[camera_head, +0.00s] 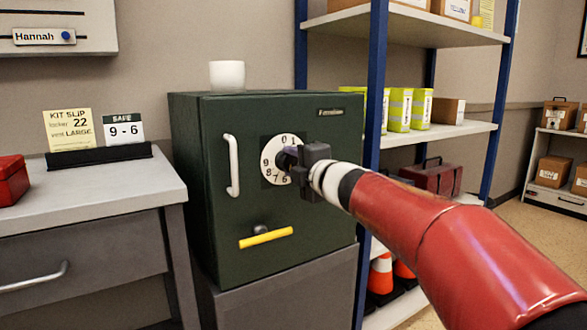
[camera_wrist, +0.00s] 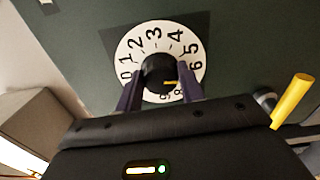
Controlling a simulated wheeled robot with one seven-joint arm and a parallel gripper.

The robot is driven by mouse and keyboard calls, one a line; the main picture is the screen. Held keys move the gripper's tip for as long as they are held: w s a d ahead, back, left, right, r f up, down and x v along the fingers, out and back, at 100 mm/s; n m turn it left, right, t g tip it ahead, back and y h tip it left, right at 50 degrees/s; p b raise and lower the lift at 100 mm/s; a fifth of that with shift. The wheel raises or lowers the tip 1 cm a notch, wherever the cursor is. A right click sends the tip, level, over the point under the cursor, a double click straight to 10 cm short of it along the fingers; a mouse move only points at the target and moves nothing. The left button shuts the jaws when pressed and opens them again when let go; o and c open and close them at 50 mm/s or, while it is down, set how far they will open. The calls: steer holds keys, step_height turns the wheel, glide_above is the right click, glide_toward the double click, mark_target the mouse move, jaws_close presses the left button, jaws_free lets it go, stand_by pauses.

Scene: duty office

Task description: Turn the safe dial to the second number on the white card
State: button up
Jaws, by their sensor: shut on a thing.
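The white card (camera_head: 123,131) in the desk holder reads "SAFE 9 - 6". The dark green safe (camera_head: 213,240) has a white numbered dial (camera_head: 268,160) on its door. My gripper (camera_head: 293,162) is at the dial, its two fingers on either side of the black knob, shut on it; the fingers also show in the wrist view (camera_wrist: 160,92).
A yellow lever handle (camera_head: 266,238) sticks out below the dial and a pale handle (camera_head: 233,165) stands left of it. A white cup (camera_head: 227,75) is on the safe. A yellow kit slip (camera_head: 69,129) is beside the card. Shelving (camera_head: 455,132) stands close on the right.

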steer(key=shift+n, duration=0.6)
steer(key=o, duration=1)
steer(key=shift+c, duration=0.2)
steer(key=v, duration=0.7)
steer(key=shift+s+d, duration=0.2)
steer(key=shift+s, duration=0.15)
